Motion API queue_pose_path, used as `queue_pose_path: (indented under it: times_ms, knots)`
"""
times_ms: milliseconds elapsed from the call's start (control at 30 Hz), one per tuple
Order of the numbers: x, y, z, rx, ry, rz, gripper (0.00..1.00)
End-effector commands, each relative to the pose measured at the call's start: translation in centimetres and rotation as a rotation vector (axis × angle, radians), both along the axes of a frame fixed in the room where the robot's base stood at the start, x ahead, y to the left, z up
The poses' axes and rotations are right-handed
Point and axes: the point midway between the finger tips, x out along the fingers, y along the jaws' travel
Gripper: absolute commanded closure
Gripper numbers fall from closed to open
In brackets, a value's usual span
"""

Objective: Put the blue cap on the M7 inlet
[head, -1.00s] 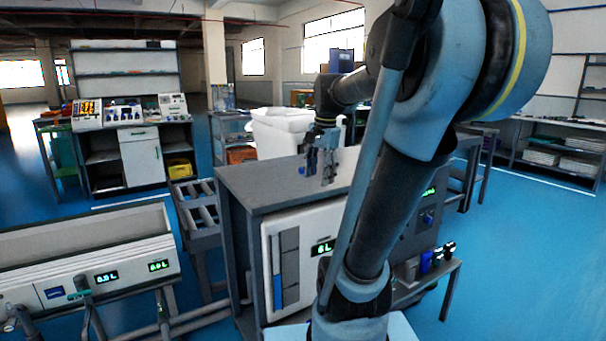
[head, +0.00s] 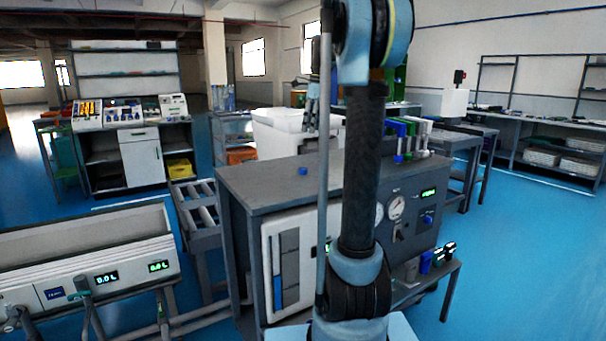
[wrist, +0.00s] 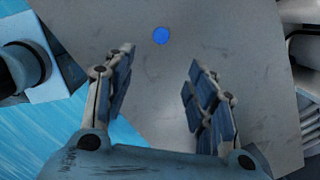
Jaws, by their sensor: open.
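The blue cap (head: 303,171) is a small round piece lying on the grey top of the cabinet (head: 245,182). In the wrist view the blue cap (wrist: 161,35) lies on the bare grey surface, beyond the fingertips and between their lines. My gripper (wrist: 160,58) is open and empty, apart from the cap, with its two jointed fingers spread. In the head view my arm's upright link hides part of the cabinet top, and the gripper is hard to make out. I cannot tell which fitting is the M7 inlet.
A cabinet front has a gauge (head: 397,207) and displays. Green, blue and white upright pieces (head: 408,135) stand behind its right end. A white bin (head: 280,130) stands behind. A roller conveyor (head: 200,210) and a trough (head: 90,240) lie left. The cabinet top around the cap is clear.

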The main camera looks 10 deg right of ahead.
Motion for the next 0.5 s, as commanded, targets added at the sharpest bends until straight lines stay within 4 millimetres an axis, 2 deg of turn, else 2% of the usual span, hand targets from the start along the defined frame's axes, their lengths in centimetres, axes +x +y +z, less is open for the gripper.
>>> queue_pose_path:
  times_ms: [500]
  knots:
    - [0.5, 1.3, -8.6, -0.001, -0.001, 0.004, 0.49]
